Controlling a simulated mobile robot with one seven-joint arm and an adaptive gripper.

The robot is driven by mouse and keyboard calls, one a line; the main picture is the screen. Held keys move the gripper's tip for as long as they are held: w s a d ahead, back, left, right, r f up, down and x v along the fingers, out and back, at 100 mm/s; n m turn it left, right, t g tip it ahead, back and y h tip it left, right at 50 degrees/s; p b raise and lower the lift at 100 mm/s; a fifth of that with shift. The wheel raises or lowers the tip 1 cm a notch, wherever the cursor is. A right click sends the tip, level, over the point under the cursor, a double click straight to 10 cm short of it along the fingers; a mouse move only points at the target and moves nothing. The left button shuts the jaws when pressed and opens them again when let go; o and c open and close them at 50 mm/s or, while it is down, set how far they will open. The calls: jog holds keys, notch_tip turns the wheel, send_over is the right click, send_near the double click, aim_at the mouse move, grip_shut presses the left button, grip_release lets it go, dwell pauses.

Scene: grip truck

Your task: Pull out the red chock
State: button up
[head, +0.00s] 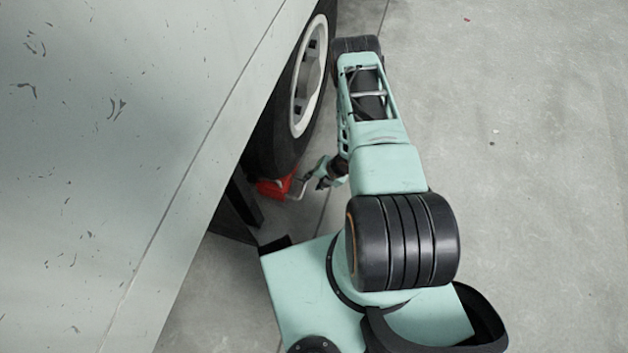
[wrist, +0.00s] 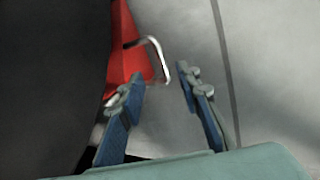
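The red chock (head: 270,188) sits on the floor against the bottom of the truck's tyre in the head view. It also shows in the wrist view (wrist: 125,50), with a bent metal handle (wrist: 157,55) sticking out from its right side. My gripper (wrist: 165,85) is open, its two blue fingers apart. In the wrist view the handle's end lies just beyond the gap between the fingertips, and nothing is visibly held. In the head view my gripper (head: 313,180) is just right of the chock, close to the handle. Part of the chock is hidden by the tyre and truck.
The truck's tyre (head: 285,120) stands beside my arm on its left. The truck's pale side panel (head: 110,130) fills the left of the head view. Open concrete floor (head: 530,150) lies to the right.

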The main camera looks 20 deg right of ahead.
aim_at(304, 188)
jog(key=shift+f, duration=0.1)
jog(key=b+x, duration=0.5)
jog(key=x, duration=0.5)
jog(key=shift+w+f, duration=0.15)
jog(key=shift+f, duration=0.15)
jog(key=shift+c, duration=0.4)
grip_shut()
